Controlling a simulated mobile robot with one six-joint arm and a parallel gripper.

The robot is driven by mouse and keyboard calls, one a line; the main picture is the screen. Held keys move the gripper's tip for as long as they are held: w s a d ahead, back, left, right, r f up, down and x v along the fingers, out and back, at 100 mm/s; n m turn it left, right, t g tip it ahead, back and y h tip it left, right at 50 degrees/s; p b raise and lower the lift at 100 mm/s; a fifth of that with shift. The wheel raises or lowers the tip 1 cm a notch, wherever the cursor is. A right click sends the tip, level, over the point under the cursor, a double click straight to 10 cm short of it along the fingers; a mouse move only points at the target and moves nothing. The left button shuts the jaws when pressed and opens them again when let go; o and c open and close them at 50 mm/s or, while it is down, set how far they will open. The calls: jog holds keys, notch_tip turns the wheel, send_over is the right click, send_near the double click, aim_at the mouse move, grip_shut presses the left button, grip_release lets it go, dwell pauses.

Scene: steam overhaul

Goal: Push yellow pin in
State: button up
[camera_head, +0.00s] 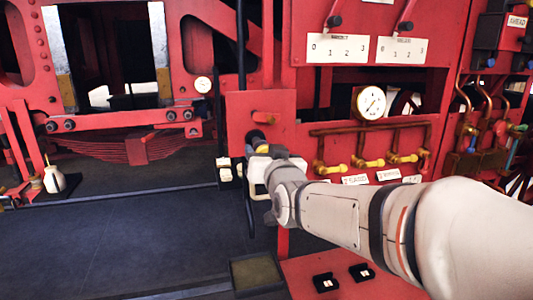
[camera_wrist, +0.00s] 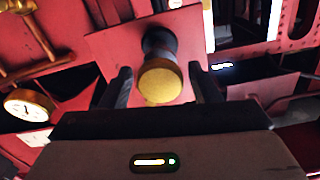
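The yellow pin has a round yellow end and a dark shaft (camera_wrist: 160,82). It stands out from a red panel (camera_wrist: 110,50) in the wrist view. My gripper (camera_wrist: 162,76) has one dark finger on each side of the pin, with gaps visible between the fingers and the yellow end. In the head view my gripper (camera_head: 256,165) is at the front of a red box (camera_head: 258,105), close to the pin's dark shaft (camera_head: 257,138). My gripper hides most of the pin's yellow end there.
A row of brass valves (camera_head: 368,162) and a round gauge (camera_head: 369,102) are to the right. A red handle (camera_head: 264,120) is just above the pin. Small black boxes (camera_head: 326,282) lie on a red surface below. The dark floor (camera_head: 110,245) at left is clear.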

aim_at(260, 142)
grip_shut()
jog(key=b+x, duration=0.2)
jog(key=x, duration=0.2)
jog(key=shift+w+a+f, duration=0.1)
jog(key=shift+w+f, duration=0.05)
jog(key=shift+w, duration=0.25)
jog(key=shift+r, duration=0.25)
jog(key=shift+c, duration=0.8)
grip_release()
jog(key=shift+o, duration=0.6)
jog(key=shift+w+f, duration=0.1)
jog(key=shift+w, duration=0.05)
jog(key=shift+o, duration=1)
